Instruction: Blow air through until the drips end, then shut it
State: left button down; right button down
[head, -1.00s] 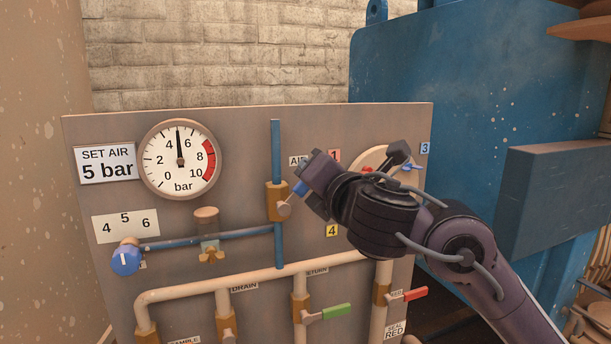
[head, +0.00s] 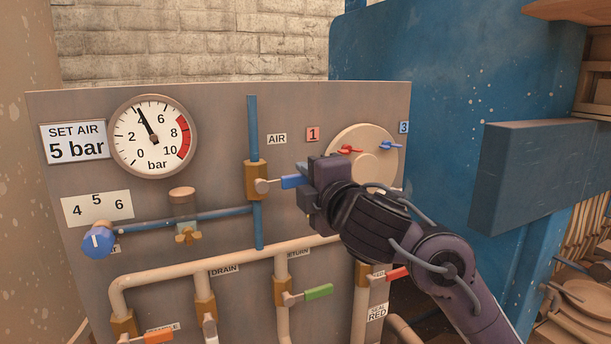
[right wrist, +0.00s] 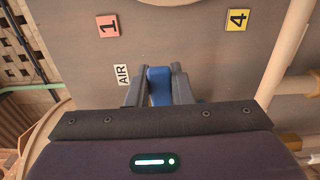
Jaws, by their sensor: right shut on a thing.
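The blue lever (head: 290,182) of the AIR valve (head: 255,180) points right, close to level. My right gripper (head: 305,184) is shut on its outer end. In the right wrist view the blue lever (right wrist: 159,84) lies between both fingers. The pressure gauge (head: 153,137) has its needle near 4 bar. The blue regulator knob (head: 98,241) sits at lower left under the 4-5-6 scale card (head: 97,208). The sign (head: 75,144) reads SET AIR 5 bar. No drips can be made out. My left gripper is out of view.
Below are a green lever (head: 318,292), a red lever (head: 397,274) and an orange lever (head: 158,337) on cream pipes. A round plate (head: 371,168) with small red and blue handles is just behind my right gripper. A blue machine (head: 440,60) stands at right.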

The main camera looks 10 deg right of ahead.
jog(key=shift+f+m, duration=0.25)
jog(key=shift+m, duration=0.05)
jog(key=c, duration=1.3)
grip_release()
jog(key=p+v, duration=0.1)
jog(key=v, duration=0.7)
jog(key=shift+r, duration=0.1)
jog(key=shift+w, duration=0.1)
